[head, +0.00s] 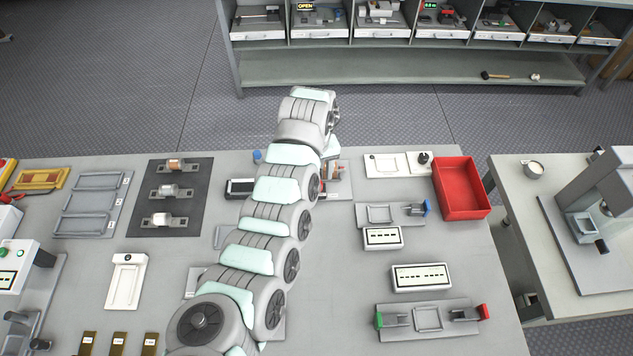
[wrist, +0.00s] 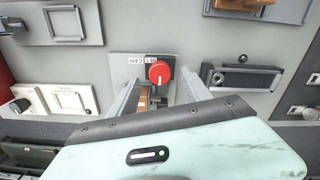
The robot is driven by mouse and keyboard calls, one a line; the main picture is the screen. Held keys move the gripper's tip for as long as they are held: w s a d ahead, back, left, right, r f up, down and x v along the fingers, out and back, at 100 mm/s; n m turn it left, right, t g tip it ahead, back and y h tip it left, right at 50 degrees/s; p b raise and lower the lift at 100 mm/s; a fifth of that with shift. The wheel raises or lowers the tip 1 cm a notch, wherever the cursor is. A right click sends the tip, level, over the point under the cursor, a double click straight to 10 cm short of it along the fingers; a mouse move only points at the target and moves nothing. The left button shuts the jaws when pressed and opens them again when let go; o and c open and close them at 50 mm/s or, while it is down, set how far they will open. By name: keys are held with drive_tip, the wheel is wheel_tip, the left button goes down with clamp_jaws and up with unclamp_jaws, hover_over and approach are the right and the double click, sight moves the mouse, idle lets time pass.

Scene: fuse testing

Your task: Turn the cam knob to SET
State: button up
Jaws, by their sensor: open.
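In the wrist view a round red knob (wrist: 159,73) with a pale pointer line stands on a small grey plate (wrist: 121,72). The pointer line runs toward the bottom of the picture. A white label (wrist: 138,59) beside the knob carries small lettering that appears upside down; I cannot read it surely. My gripper (wrist: 161,85) is open, its two fingers spread left and right of the knob, with no visible contact. A brown part and dark parts show between the fingers. In the head view my arm hides the knob and most of my gripper.
A red bin (head: 461,188) stands at the table's right. A white plate with a black knob (head: 424,158) lies left of it. A black-fronted block (wrist: 243,79) sits right of the knob in the wrist view. Flat fixtures surround my arm; bare grey table lies between them.

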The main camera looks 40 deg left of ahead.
drive_tip(key=shift+f, duration=2.15)
drive_tip(key=shift+c, duration=0.4)
clamp_jaws()
